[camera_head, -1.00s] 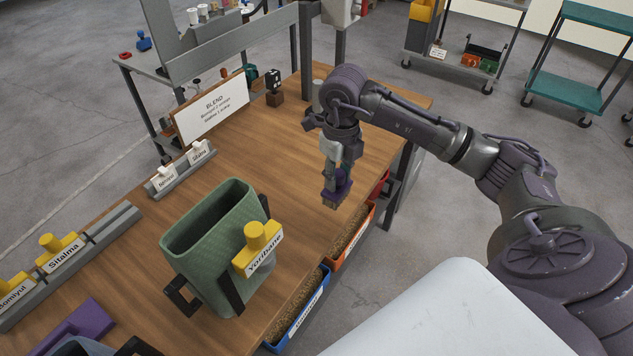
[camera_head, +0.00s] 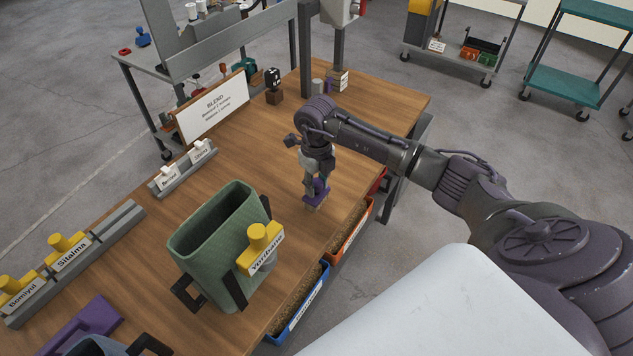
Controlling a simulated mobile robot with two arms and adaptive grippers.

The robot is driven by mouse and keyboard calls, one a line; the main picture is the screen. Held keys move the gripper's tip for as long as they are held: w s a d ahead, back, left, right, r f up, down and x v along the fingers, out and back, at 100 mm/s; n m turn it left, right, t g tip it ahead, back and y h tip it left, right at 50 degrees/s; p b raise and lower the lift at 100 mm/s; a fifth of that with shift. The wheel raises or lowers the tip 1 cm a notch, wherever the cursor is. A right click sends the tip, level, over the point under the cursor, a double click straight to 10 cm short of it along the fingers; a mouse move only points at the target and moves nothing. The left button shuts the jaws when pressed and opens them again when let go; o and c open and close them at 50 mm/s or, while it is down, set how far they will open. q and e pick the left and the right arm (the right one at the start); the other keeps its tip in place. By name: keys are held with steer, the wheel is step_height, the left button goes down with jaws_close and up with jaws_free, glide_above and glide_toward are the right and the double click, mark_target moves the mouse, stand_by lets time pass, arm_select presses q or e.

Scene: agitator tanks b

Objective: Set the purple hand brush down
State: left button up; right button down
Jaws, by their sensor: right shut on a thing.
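The purple hand brush (camera_head: 316,194) is held bristles down in my right gripper (camera_head: 315,178), low over the wooden table (camera_head: 352,150) near its front edge. The pale bristles are at or just above the tabletop; I cannot tell whether they touch. My right gripper is shut on the brush, and its arm comes in from the right. My left gripper is not in view.
A green tank (camera_head: 215,240) with a yellow-knobbed Yoribane tag (camera_head: 262,240) stands left of the brush. An orange bin (camera_head: 350,235) and a blue bin (camera_head: 300,310) hang below the front edge. The BLEND sign (camera_head: 212,107) stands behind. Bare tabletop surrounds the brush.

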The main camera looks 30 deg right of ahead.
steer(key=shift+f, duration=0.2)
steer(key=c, duration=0.8)
jaws_free()
steer(key=shift+r, duration=0.1)
steer(key=shift+r, duration=0.4)
step_height(320, 180, up, 12)
steer(key=b, duration=0.3)
steer(key=shift+f, duration=0.25)
